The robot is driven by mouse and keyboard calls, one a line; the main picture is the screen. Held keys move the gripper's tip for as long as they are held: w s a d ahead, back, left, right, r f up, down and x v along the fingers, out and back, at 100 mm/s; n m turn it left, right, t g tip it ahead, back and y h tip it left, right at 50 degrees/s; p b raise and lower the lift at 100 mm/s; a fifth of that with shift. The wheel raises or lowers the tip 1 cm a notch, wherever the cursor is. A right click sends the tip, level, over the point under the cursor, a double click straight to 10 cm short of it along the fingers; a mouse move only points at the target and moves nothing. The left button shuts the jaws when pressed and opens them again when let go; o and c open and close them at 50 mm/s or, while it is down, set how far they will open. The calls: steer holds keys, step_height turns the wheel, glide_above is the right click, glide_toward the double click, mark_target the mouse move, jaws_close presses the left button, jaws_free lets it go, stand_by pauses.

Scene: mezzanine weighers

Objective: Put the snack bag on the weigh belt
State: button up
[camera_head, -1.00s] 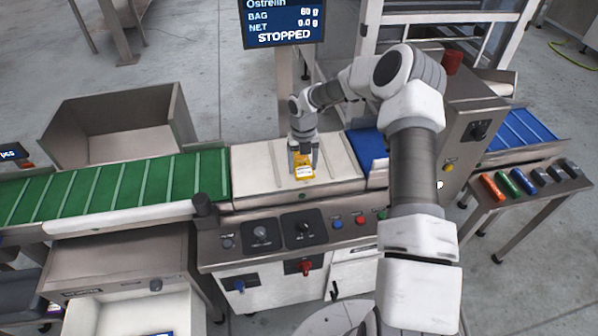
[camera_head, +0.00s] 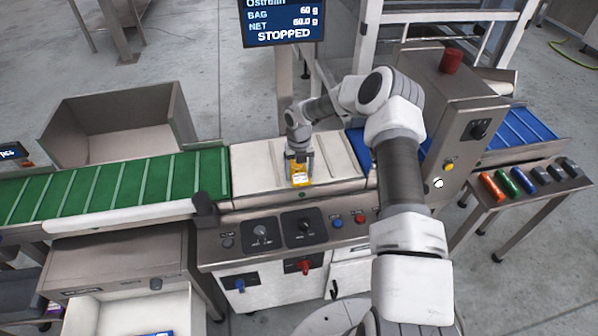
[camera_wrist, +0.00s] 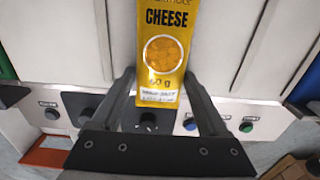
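The snack bag (camera_head: 300,176) is yellow, with "CHEESE", a round picture and "60 g" on its face; it fills the upper middle of the wrist view (camera_wrist: 163,50). It is at the pale weigh belt (camera_head: 252,172), near its front edge in the middle; its underside is hidden. My gripper (camera_head: 299,157) is above the belt. Its two dark fingers (camera_wrist: 160,74) are at the bag's left and right edges and appear closed on it. The bag's top end is cut off in the wrist view.
A green cleated belt (camera_head: 120,187) joins on the left, a blue belt (camera_head: 515,130) on the right past a steel housing (camera_head: 462,85) with a red beacon. Knobs and buttons (camera_head: 303,228) line the front panel. A steel bin (camera_head: 115,125) stands behind left.

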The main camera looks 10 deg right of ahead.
steer(key=shift+o, duration=1.4)
steer(key=shift+r, duration=0.1)
